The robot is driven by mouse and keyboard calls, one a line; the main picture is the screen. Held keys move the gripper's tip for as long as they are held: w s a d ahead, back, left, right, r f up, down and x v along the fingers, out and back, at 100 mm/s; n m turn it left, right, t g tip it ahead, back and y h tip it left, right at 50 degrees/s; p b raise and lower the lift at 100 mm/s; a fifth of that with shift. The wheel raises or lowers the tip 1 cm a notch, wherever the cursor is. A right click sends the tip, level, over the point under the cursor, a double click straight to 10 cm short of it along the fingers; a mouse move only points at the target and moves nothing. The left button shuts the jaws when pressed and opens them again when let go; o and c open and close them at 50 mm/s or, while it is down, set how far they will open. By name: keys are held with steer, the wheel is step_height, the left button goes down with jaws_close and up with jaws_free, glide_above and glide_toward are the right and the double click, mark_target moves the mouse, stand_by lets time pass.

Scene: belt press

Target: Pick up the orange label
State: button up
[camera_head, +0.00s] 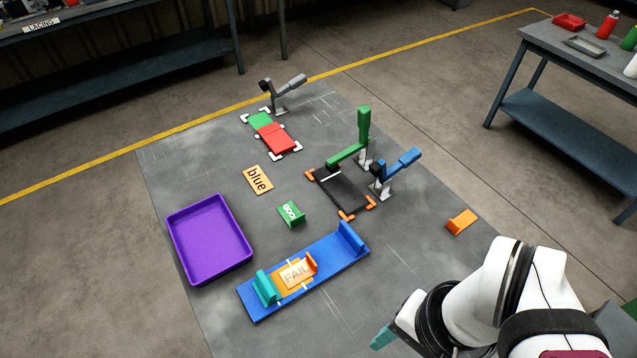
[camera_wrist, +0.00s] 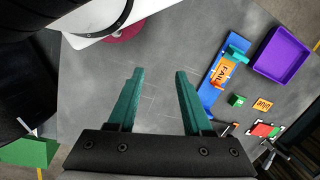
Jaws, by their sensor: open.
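A flat orange label (camera_head: 258,180) with the dark word "blue" lies on the grey mat, above the green GOOD block; it also shows at the right of the wrist view (camera_wrist: 263,105). Another orange piece, reading FAIL (camera_head: 297,274), sits on the blue fixture; it shows in the wrist view too (camera_wrist: 221,76). A small plain orange block (camera_head: 461,222) stands at the mat's right edge. My gripper (camera_wrist: 158,74) is open and empty, with teal fingers spread over bare mat. In the head view a teal finger shows at bottom right, far from the "blue" label.
A purple tray (camera_head: 176,238) is left of the "blue" label. The green GOOD block (camera_head: 291,214) is close below it. The blue fixture (camera_head: 340,261) with a teal slider (camera_head: 265,287), a black plate (camera_head: 345,193) and upright green (camera_head: 363,128) and blue clamp levers (camera_head: 402,160) stand nearby.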

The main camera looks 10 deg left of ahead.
steer(key=shift+c, duration=0.2)
steer(key=shift+c, duration=0.4)
steer(key=n+h, duration=0.2)
steer(key=n, duration=1.2)
glide_above(311, 259)
steer(key=d, duration=0.1)
step_height(311, 259, down, 3)
steer(key=shift+n, duration=0.3)
steer(key=f, duration=1)
steer(key=a+f, duration=0.1)
steer(key=f, duration=0.5)
jaws_close()
